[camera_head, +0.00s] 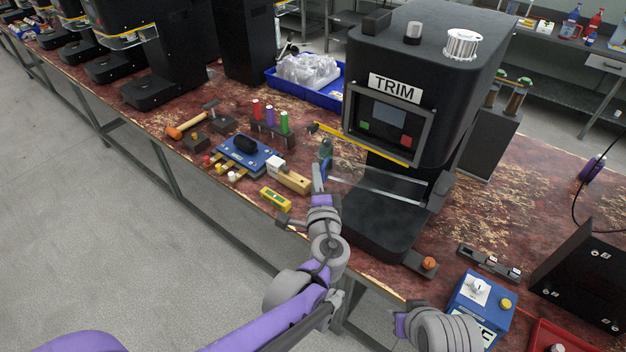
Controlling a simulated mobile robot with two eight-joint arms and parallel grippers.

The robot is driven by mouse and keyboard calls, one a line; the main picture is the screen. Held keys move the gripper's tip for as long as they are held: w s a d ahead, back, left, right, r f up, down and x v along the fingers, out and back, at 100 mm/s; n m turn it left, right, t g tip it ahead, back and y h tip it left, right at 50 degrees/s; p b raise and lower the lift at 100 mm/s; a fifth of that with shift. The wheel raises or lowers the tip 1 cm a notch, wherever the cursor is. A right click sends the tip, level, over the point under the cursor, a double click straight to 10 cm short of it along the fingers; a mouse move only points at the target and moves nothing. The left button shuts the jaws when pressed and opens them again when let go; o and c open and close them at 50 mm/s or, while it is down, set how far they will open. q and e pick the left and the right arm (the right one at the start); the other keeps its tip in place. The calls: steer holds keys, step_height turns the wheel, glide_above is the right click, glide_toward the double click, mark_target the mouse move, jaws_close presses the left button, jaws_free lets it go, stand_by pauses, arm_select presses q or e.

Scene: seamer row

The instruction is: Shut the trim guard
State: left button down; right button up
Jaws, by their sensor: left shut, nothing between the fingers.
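The black TRIM machine (475,75) stands on the worn red bench. Its trim guard, a clear panel with a yellow edge bar (362,145), projects out to the left of the machine's front, below the screen. The panel's lower part is see-through and hard to make out over the black base. My left gripper (323,165) is shut and empty, near the guard's left end. Whether it touches the guard I cannot tell. My right arm's grey wrist shows at the bottom right; its fingers are not visible.
A blue fixture (245,158), a yellow block (275,198) and a wooden block (290,180) lie left of my left gripper. Coloured cylinders stand in a rack (272,135) behind. A blue box (480,305) with knobs sits at lower right. Open floor (120,220) lies left.

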arm_select(q)
steer(key=shift+w+d, duration=0.3)
steer(key=shift+w, duration=0.35)
steer(key=shift+w+d, duration=0.3)
steer(key=shift+w, duration=0.3)
steer(key=shift+w+d, duration=0.3)
steer(key=shift+w, duration=0.35)
steer(key=shift+a, duration=0.1)
